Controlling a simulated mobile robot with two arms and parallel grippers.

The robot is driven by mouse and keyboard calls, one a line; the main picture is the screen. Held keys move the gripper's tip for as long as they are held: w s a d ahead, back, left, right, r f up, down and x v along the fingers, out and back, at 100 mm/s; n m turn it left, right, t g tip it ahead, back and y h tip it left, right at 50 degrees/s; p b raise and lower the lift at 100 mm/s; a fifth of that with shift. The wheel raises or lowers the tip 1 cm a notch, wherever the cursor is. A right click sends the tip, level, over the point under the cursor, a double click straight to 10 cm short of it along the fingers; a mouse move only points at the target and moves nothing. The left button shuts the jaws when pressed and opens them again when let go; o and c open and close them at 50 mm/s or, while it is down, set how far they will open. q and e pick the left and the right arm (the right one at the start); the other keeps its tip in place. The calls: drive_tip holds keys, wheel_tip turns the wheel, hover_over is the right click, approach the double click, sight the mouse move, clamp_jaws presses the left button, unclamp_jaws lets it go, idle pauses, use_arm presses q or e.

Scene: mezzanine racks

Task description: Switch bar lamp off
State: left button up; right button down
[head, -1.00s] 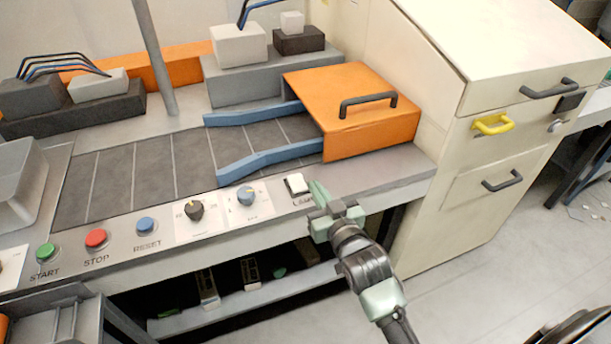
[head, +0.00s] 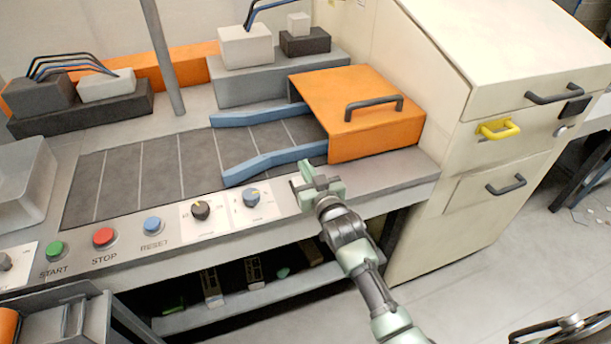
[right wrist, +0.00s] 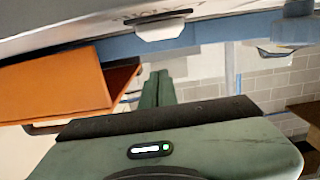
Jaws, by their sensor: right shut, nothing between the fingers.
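My right gripper (head: 308,178) is shut and empty over the right end of the control panel's front strip. In the head view it covers the white lamp switch. In the right wrist view that white switch (right wrist: 160,29) shows at the top under a dark, partly cut-off label. The shut green fingers (right wrist: 158,88) point toward it, with a gap in the picture between the tips and the switch; contact cannot be seen. No bar lamp can be made out with certainty. My left gripper is not in view.
An orange hood (head: 375,135) with a handle stands just behind. A cream cabinet (head: 445,190) is at right.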

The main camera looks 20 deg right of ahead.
drive_tip(key=shift+f, duration=1.65)
drive_tip(key=p, duration=0.2)
drive_tip(key=shift+w+r+g+p, duration=0.2)
drive_tip(key=shift+g+p, duration=0.1)
drive_tip(key=shift+g, duration=0.1)
drive_tip(key=shift+f, duration=0.5)
drive_tip(key=r+p, duration=0.2)
drive_tip(key=r, duration=0.1)
drive_tip(key=r+p, duration=0.1)
drive_tip(key=shift+w+r, duration=0.35)
drive_tip(key=shift+w, duration=0.05)
drive_tip(key=shift+s+f, duration=0.15)
drive_tip(key=shift+s, duration=0.7)
drive_tip(key=s+r+b, duration=0.1)
drive_tip(key=s+r, duration=0.2)
drive_tip(key=s, duration=0.4)
drive_tip(key=shift+s+d+r, duration=0.15)
drive_tip(key=shift+s+r, duration=0.15)
drive_tip(key=shift+s, duration=0.1)
drive_tip(key=shift+f, duration=0.1)
